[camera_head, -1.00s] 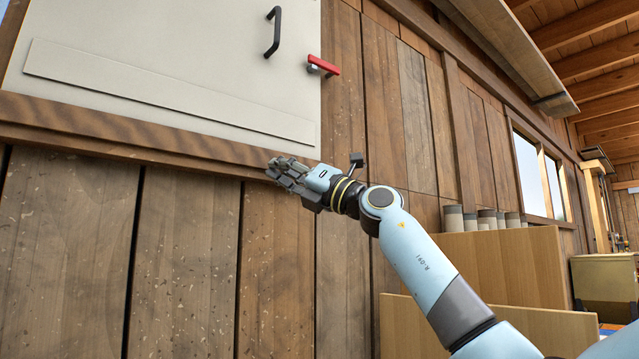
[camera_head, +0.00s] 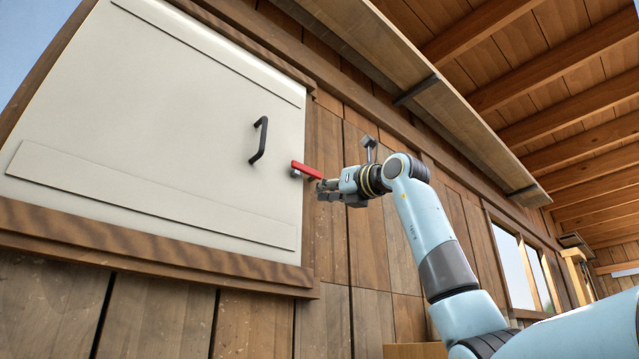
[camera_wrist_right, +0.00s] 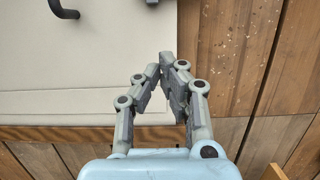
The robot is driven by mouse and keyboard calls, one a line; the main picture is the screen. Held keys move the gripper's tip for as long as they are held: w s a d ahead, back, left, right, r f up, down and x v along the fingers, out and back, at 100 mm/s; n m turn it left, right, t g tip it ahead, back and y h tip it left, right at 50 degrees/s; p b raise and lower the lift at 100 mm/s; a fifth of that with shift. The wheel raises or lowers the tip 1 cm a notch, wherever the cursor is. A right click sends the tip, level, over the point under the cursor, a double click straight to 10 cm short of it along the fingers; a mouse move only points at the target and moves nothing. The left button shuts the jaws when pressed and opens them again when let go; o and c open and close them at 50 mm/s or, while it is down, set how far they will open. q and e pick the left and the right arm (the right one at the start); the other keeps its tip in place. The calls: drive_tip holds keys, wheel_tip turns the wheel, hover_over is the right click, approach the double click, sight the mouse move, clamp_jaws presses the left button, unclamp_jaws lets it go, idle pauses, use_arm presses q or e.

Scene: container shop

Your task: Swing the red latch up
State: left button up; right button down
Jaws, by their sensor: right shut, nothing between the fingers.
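The red latch (camera_head: 306,169) sits at the right edge of a white hatch panel (camera_head: 150,120). Its bar points right and slightly down from a small metal mount. My right gripper (camera_head: 320,187) is shut and empty, with its fingertips just below the bar's outer end; I cannot tell whether they touch it. In the right wrist view the fingers (camera_wrist_right: 160,78) show before the panel's edge. The red bar does not show there; only a small dark piece is at the top edge. My left gripper is not in view.
A black handle (camera_head: 259,140) stands out from the panel left of the latch. A wooden ledge (camera_head: 150,243) runs under the panel. A shelf-like awning board (camera_head: 390,65) hangs above and right. The plank wall (camera_head: 330,235) below the gripper is clear.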

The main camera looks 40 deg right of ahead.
sight(295, 182)
drive_tip(key=p+x, duration=0.1)
drive_tip(key=x, duration=0.2)
drive_tip(key=p+x, duration=0.2)
drive_tip(key=x, duration=0.2)
drive_tip(key=shift+w+a+r, duration=0.15)
drive_tip(key=shift+w+r, duration=0.1)
drive_tip(key=shift+r, duration=0.05)
drive_tip(key=r+p, duration=0.2)
drive_tip(key=r, duration=0.1)
drive_tip(key=shift+w, duration=0.4)
drive_tip(key=shift+s+r+p, duration=0.15)
drive_tip(key=shift+r+p, duration=0.2)
drive_tip(key=shift+r, duration=0.05)
